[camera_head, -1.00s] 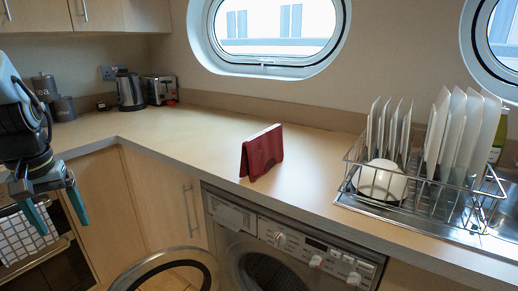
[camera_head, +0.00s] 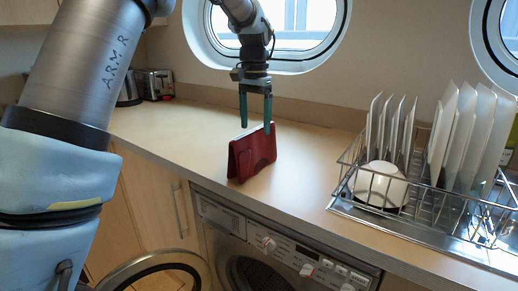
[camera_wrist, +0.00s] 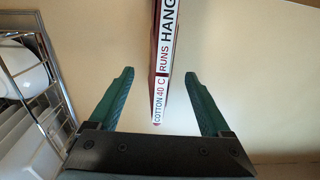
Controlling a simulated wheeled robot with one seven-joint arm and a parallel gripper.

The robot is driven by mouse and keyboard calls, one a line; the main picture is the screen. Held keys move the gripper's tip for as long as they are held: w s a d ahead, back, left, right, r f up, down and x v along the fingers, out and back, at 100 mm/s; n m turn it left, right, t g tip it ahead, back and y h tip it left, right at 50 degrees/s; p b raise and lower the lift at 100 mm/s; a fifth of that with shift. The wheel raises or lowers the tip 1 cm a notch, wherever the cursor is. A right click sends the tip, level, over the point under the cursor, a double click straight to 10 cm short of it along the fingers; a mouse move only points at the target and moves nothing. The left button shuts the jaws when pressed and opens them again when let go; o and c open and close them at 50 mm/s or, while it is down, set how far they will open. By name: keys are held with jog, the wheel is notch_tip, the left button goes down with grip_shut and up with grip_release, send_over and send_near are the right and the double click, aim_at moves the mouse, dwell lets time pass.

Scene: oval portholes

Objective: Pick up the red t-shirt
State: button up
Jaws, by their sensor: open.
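The red t-shirt (camera_head: 252,153) stands folded like a tent on the worktop, near its front edge above the washing machine. In the wrist view its white top edge (camera_wrist: 163,75) shows lettering such as "COTTON 40 C" and "HANG". My gripper (camera_head: 256,122) points down just above and at the top of the shirt. Its two green fingers are spread. In the wrist view the near end of the shirt's edge lies between the open fingers (camera_wrist: 163,125), with gaps on both sides. I cannot tell how far down the fingers reach.
A metal dish rack (camera_head: 425,195) with plates and a white bowl (camera_head: 381,184) stands to the right. A toaster (camera_head: 155,85) and a kettle (camera_head: 128,90) are at the back left. The washing machine (camera_head: 280,245) is below with its door open. The worktop around the shirt is clear.

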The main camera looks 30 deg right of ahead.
aim_at(254, 145)
notch_tip(254, 145, down, 7)
jog(key=shift+w+a+f+p, duration=0.1)
jog(key=shift+f+p, duration=0.05)
jog(key=shift+p, duration=0.8)
jog(key=shift+c, duration=0.2)
grip_shut()
